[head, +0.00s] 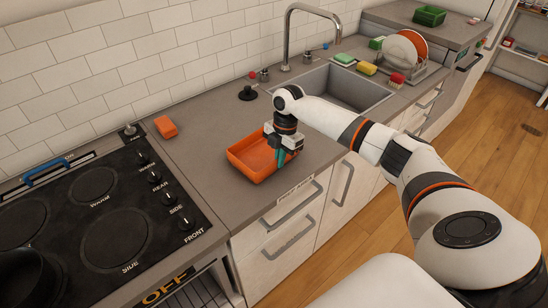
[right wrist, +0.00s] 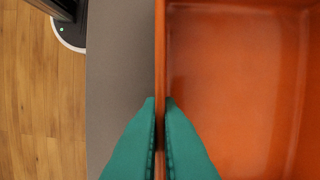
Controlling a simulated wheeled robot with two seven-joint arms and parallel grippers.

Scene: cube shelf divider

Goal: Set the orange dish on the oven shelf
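The orange dish (head: 248,161) is a rectangular, open, empty tray on the grey counter, between the stove and the sink. My right gripper (head: 283,157) is at the dish's right side, pointing down. In the right wrist view its teal fingers (right wrist: 160,105) lie on either side of the dish's wall and look pressed against it; the dish's inside (right wrist: 235,85) fills the right half. Part of the oven (head: 200,292) shows below the stove at the bottom edge, with light bars like a rack; most of it is cut off. My left gripper is not in view.
The black stove (head: 118,238) with knobs and a dark pot (head: 25,278) is at left. A small orange block (head: 165,127) lies behind the dish. The sink (head: 345,88), a tall faucet, sponges and a dish rack (head: 412,72) are to the right. Drawer handles stick out below the counter.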

